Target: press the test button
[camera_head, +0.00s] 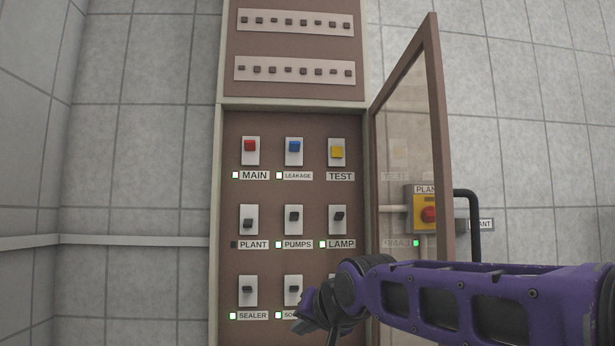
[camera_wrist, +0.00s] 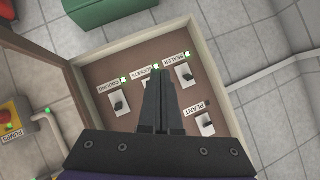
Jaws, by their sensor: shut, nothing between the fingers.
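The yellow test button (camera_head: 337,152) sits on a pale plate at the top right of the open panel in the head view, above a TEST label (camera_head: 340,176). It does not show in the wrist view. My gripper (camera_wrist: 161,76) is shut and empty in the wrist view, its black fingers together over the lower part of the panel, near the sealer switch (camera_wrist: 186,75) and the plant switch (camera_wrist: 207,124). In the head view my dark wrist hides part of the bottom row, well below the test button; the fingertips are hard to make out there.
A red main button (camera_head: 250,146) and a blue leakage button (camera_head: 294,146) share the top row. The glazed cabinet door (camera_head: 440,130) stands open at the right. Behind it is a yellow box with a red knob (camera_head: 429,215). A green box (camera_wrist: 105,10) shows in the wrist view.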

